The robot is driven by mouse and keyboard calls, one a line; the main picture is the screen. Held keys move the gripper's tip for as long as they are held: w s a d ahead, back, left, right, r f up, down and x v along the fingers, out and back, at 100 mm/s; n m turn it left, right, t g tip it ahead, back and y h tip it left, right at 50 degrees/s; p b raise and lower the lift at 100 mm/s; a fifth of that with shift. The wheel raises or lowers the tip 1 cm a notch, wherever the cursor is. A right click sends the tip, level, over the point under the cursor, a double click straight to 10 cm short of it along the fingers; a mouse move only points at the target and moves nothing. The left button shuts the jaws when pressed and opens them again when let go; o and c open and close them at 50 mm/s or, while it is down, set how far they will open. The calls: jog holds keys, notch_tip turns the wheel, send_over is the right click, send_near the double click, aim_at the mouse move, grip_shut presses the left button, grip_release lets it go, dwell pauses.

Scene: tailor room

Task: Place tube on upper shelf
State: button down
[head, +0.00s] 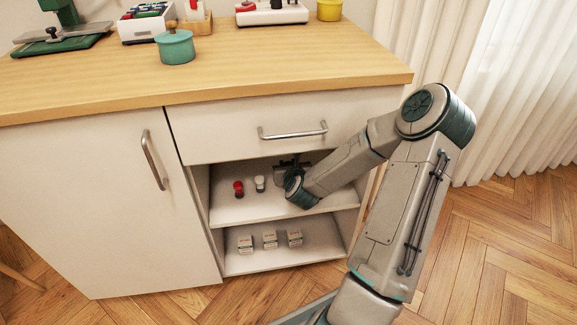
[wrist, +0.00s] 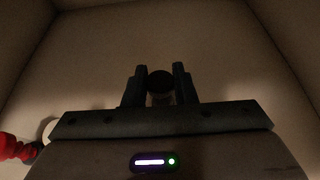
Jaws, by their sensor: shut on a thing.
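My gripper (head: 291,167) reaches into the open upper shelf (head: 232,212) of the cabinet, under the drawer. In the wrist view my gripper (wrist: 160,78) is shut on a tube (wrist: 160,82) with a dark round top and a paler part below, upright between the fingers. The head view does not show the held tube clearly, and whether it touches the shelf cannot be told. A red tube (head: 239,188) and a white tube (head: 260,184) stand on the same shelf, left of my gripper. The red tube (wrist: 12,147) also shows at the left of the wrist view.
The lower shelf (head: 265,262) holds small boxes (head: 270,239) in a row. Shelf walls and the drawer (head: 285,125) above close in around my gripper. The wooden countertop (head: 260,62) bears a teal pot (head: 176,47) and other items. A closed door (head: 100,200) is at left.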

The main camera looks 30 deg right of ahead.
jog(key=shift+f, duration=0.15)
jog(key=c, duration=1.2)
grip_release()
